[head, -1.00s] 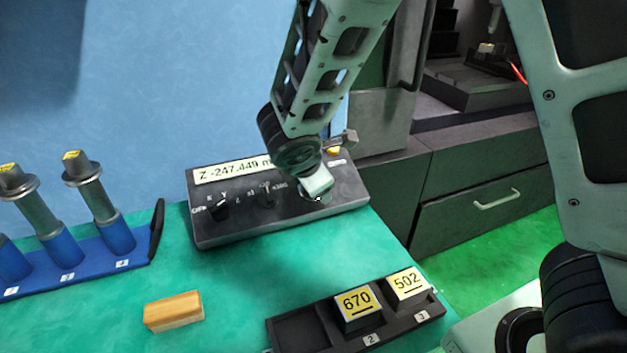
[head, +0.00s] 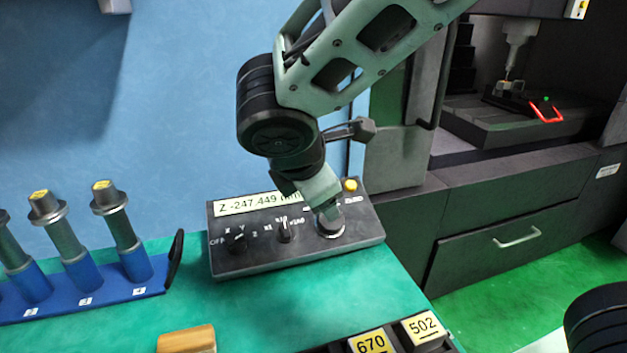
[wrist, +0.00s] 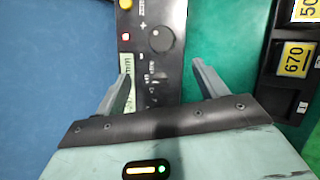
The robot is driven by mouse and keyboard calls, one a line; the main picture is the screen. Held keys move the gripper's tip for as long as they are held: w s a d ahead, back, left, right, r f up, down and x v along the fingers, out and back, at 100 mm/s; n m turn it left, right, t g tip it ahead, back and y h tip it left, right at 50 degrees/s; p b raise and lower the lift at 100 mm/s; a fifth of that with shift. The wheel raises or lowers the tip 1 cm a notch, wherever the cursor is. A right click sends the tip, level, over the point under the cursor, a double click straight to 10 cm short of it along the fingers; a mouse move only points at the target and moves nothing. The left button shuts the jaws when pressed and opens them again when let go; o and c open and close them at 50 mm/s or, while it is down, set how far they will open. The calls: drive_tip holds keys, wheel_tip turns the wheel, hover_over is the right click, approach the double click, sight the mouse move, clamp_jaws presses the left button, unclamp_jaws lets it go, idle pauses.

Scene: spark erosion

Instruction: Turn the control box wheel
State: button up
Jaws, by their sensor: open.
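The control box (head: 225,262) is a dark panel at the back of the green bench, with a display reading Z -247.449. Its round wheel (head: 331,230) is at the right end of the panel, partly hidden behind my gripper (head: 328,207). In the wrist view the wheel (wrist: 160,39) shows as a dark dial ahead of the fingertips, roughly centred between them. My gripper (wrist: 161,72) is open, its fingers apart on either side of the box (wrist: 172,12), with nothing between them. Whether a finger touches the box or wheel I cannot tell.
Two black knobs (head: 238,243) (head: 285,233) and a yellow button (head: 350,186) are on the box. A blue rack (head: 100,298) of tool holders stands left. A wooden block (head: 187,340) and a black tray (wrist: 270,62) with numbered blocks lie nearer. The machine (head: 520,190) stands right.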

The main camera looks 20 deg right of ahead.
drive_tip(key=shift+v, duration=1)
drive_tip(key=s+f+m+g+y, duration=0.2)
drive_tip(key=s+m, duration=0.4)
drive_tip(key=s, duration=0.3)
drive_tip(key=s+f+m+g+y, duration=0.3)
drive_tip(key=s+f+m, duration=0.2)
drive_tip(key=s, duration=0.4)
drive_tip(key=shift+s+d+m+g, duration=0.15)
drive_tip(key=shift+s+m+g, duration=0.1)
drive_tip(key=shift+m+g, duration=0.25)
drive_tip(key=shift+f, duration=0.1)
